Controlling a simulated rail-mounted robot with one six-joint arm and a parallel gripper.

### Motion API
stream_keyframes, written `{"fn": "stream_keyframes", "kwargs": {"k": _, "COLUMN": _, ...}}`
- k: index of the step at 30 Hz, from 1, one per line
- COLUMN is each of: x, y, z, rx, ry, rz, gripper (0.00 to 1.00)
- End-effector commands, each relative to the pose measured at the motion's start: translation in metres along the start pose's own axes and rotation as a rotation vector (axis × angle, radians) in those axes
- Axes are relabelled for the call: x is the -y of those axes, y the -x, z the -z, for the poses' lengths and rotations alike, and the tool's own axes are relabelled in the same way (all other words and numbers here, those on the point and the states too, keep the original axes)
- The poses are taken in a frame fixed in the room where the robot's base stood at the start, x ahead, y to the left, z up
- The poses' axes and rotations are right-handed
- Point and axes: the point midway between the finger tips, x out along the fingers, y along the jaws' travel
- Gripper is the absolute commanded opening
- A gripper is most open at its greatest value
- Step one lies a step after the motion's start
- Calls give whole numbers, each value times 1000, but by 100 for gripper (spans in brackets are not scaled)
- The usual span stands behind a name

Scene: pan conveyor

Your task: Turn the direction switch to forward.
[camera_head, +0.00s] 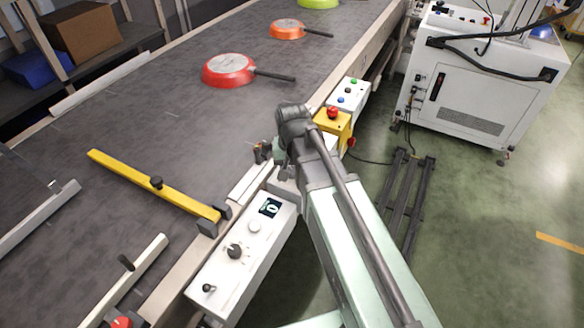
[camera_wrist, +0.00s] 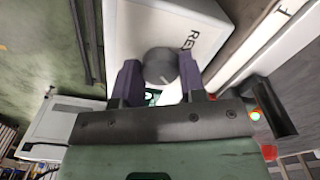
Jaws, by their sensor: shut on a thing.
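In the wrist view a round grey knob (camera_wrist: 160,66), the direction switch, stands on a white control box (camera_wrist: 125,28). Dark letters beginning "RE" show beside it; the rest of the label is cut off or unclear. My gripper (camera_wrist: 160,82) has its two dark fingers on either side of the knob and is shut on it. In the head view my arm hides the knob and most of the gripper.
A white panel (camera_head: 222,272) with a display, dial and toggle lies along the belt edge. A yellow emergency-stop box (camera_head: 335,124) stands beyond my arm. Red (camera_head: 228,71) and orange (camera_head: 286,29) pans lie on the conveyor (camera_head: 155,100). A yellow bar (camera_head: 130,174) crosses the belt.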

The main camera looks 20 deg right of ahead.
Motion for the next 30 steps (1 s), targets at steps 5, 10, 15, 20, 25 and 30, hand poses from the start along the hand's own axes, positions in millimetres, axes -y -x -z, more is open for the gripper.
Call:
{"fn": "stream_keyframes", "kwargs": {"k": 5, "x": 0, "y": 0, "z": 0, "rx": 1, "ry": -1, "rz": 0, "gripper": 14}}
{"fn": "stream_keyframes", "kwargs": {"k": 10, "x": 0, "y": 0, "z": 0, "rx": 1, "ry": -1, "rz": 0, "gripper": 41}}
{"fn": "stream_keyframes", "kwargs": {"k": 15, "x": 0, "y": 0, "z": 0, "rx": 1, "ry": -1, "rz": 0, "gripper": 63}}
{"fn": "stream_keyframes", "kwargs": {"k": 20, "x": 0, "y": 0, "z": 0, "rx": 0, "ry": 0, "rz": 0, "gripper": 63}}
{"fn": "stream_keyframes", "kwargs": {"k": 25, "x": 0, "y": 7, "z": 0, "rx": 0, "ry": 0, "rz": 0, "gripper": 63}}
{"fn": "stream_keyframes", "kwargs": {"k": 30, "x": 0, "y": 40, "z": 0, "rx": 0, "ry": 0, "rz": 0, "gripper": 63}}
